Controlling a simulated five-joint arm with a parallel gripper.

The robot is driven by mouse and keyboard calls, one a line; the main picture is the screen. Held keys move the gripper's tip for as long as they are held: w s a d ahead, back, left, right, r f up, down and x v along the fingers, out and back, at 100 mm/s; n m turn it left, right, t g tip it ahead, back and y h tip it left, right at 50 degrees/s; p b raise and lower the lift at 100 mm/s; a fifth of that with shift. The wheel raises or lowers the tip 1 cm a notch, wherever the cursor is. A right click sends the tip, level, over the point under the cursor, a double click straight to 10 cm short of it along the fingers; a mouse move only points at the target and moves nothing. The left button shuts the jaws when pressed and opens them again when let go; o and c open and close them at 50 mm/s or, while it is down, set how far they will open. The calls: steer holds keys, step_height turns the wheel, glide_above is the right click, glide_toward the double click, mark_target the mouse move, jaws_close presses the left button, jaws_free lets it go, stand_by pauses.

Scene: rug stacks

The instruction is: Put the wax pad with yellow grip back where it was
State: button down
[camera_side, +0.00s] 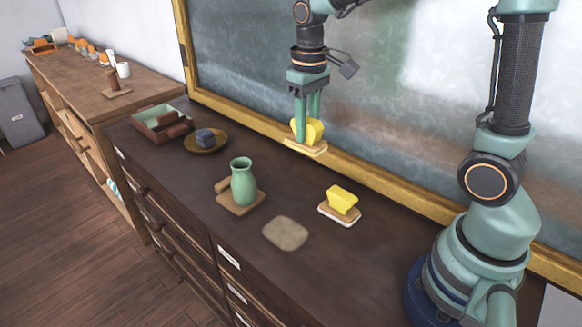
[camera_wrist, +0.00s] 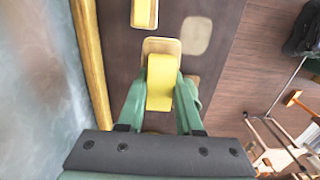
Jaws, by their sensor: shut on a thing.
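My gripper (camera_side: 307,119) is shut on the yellow grip of a pad (camera_side: 305,149) with a pale tan base. It holds this pad level beside the gilt board frame, seemingly above the dark cabinet top. The held pad also fills the middle of the wrist view (camera_wrist: 160,85), its grip between both fingers. A second pad with a yellow grip (camera_side: 342,201) and a white-edged base sits on the cabinet top to the right and nearer; part of it shows in the wrist view (camera_wrist: 144,13). I cannot tell which is the wax pad.
A beige patch (camera_side: 285,233) lies flat near the front edge. A green vase (camera_side: 243,184) stands on a wooden board (camera_side: 239,208). A dish (camera_side: 191,146) with a blue-grey block and a tray (camera_side: 147,128) of brown pieces are at left. Clear surface surrounds them.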

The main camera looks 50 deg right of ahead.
steer(key=w+d+r, duration=0.2)
steer(key=w+d, duration=0.3)
steer(key=w, duration=0.3)
steer(key=f, duration=1.9)
steer(key=shift+w+d+f, duration=0.15)
steer(key=shift+d+f, duration=0.05)
steer(key=shift+f, duration=0.15)
steer(key=shift+f, duration=0.15)
steer(key=c, duration=0.6)
jaws_free()
